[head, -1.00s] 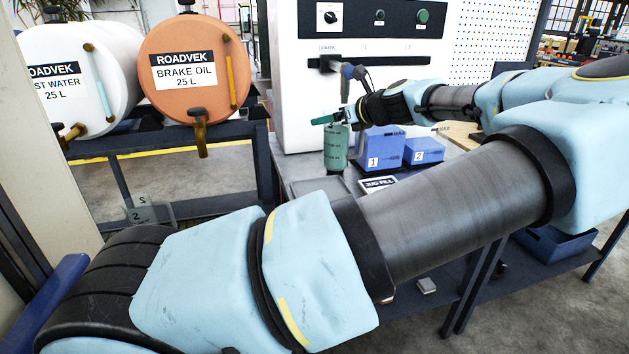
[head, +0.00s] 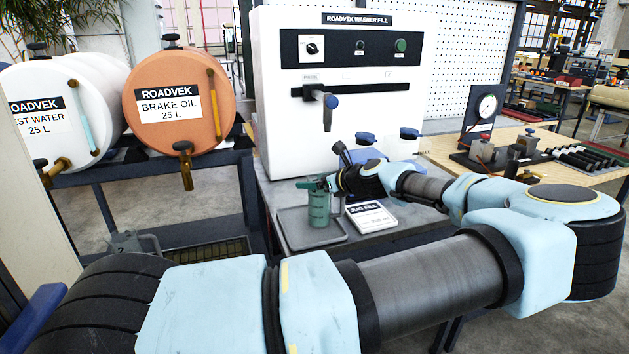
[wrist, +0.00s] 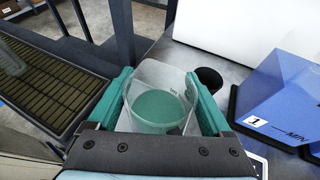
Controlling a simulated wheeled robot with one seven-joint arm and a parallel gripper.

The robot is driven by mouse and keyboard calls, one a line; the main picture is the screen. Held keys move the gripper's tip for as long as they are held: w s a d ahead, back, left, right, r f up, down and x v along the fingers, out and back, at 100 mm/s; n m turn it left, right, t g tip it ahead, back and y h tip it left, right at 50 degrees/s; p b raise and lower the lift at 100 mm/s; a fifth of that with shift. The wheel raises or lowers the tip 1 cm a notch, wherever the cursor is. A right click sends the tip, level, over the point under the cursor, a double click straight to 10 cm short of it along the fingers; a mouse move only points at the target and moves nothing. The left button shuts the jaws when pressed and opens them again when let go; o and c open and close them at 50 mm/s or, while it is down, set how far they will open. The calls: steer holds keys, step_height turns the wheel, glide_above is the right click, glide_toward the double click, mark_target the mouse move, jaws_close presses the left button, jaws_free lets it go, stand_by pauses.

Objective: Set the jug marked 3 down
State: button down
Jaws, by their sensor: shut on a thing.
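My gripper (head: 325,184) is shut on a green, see-through jug (head: 319,206) and holds it upright at the grey tray (head: 290,240) on the bench. I cannot tell whether the jug's base touches the tray. In the wrist view the jug (wrist: 160,105) stands between the two teal fingers of my gripper (wrist: 165,92), with a green round surface inside it. The number on the jug cannot be read.
A white JUG FILL card (head: 370,217) lies right of the tray. A blue container marked 1 (wrist: 285,90) stands close on the right. The washer fill cabinet (head: 350,110) rises behind.

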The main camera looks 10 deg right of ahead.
jaws_free()
steer(key=shift+r, duration=0.1)
steer(key=b+v, duration=0.4)
steer(key=v, duration=0.8)
